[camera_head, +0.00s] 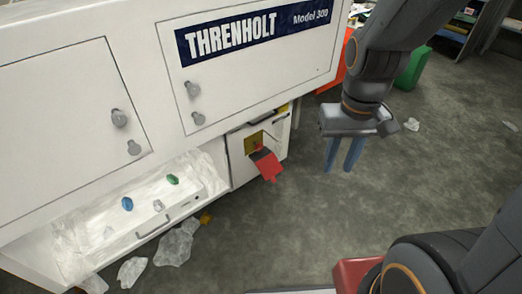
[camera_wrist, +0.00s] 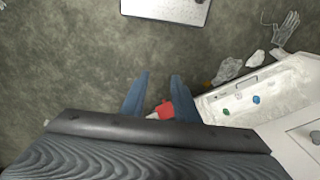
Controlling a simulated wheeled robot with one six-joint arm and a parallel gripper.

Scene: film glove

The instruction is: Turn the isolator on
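The isolator (camera_head: 267,164) has a red handle with a dark part, on a yellow plate (camera_head: 252,143) on the white cabinet's small lower front panel. The handle sticks out and slants downward to the right. Its red part also shows in the wrist view (camera_wrist: 165,110), partly hidden behind my gripper's body. My gripper (camera_head: 338,168) points down over the floor, to the right of the isolator and apart from it. Its two blue fingers are spread with nothing between them, as the wrist view (camera_wrist: 160,78) also shows.
The white THRENHOLT machine (camera_head: 90,35) fills the left, with knobbed doors. A tray (camera_head: 190,192) holding film and coloured pieces sits low. Scraps of film (camera_head: 133,271) lie on the floor. A green bin (camera_head: 413,68) stands behind.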

